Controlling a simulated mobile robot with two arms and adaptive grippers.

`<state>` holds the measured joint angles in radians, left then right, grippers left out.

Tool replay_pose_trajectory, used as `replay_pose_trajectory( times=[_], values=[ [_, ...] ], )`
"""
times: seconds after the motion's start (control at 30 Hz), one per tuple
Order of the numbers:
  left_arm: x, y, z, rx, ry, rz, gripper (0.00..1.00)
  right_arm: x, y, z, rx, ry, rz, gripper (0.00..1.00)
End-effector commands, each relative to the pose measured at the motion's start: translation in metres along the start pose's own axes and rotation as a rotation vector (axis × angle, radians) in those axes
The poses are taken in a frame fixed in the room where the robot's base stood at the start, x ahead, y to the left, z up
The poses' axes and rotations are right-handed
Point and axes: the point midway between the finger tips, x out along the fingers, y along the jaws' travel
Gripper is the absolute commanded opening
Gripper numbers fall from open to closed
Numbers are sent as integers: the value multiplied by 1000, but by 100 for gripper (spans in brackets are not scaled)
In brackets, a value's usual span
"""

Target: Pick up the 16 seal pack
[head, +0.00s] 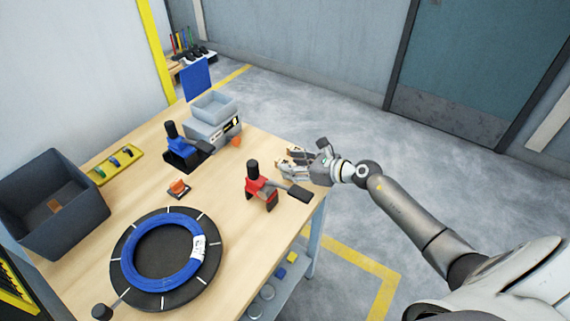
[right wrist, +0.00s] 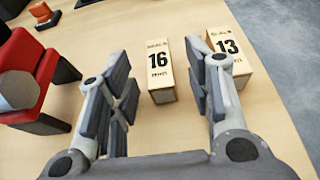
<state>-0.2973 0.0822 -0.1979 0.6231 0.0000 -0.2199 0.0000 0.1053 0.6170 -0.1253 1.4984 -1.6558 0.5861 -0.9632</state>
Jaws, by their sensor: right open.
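The 16 seal pack (right wrist: 158,72) is a small pale upright block with a black 16 on it, standing on the table in the right wrist view. My right gripper (right wrist: 160,88) is open, with one finger on each side of the pack in the picture. I see no contact, and the pack appears just beyond or between the fingertips. In the head view my right gripper (head: 298,160) is over the table's right edge, and I cannot make out the pack clearly there. My left gripper is not in view.
A similar 13 pack (right wrist: 226,52) stands close to the right finger. A red tool (head: 258,184) stands left of the gripper. A blue coil (head: 131,264) lies on a black round plate, and a grey bin (head: 80,232) stands at left.

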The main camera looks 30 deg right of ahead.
Motion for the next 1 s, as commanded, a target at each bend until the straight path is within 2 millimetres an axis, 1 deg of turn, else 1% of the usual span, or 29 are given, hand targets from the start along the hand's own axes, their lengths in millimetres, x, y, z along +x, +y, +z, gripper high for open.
replay_pose_trajectory(
  times=[0.07,0.27,0.37,0.63,1.0],
  values=[
    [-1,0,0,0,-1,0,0,3,0,0,1,0,0,46],
    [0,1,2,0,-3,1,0,3,0,-1,0,1,0,46],
    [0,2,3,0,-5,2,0,3,0,-1,0,1,0,35],
    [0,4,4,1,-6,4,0,3,0,0,0,1,0,0],
    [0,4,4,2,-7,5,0,2,0,2,-2,-1,0,0]
  ],
)
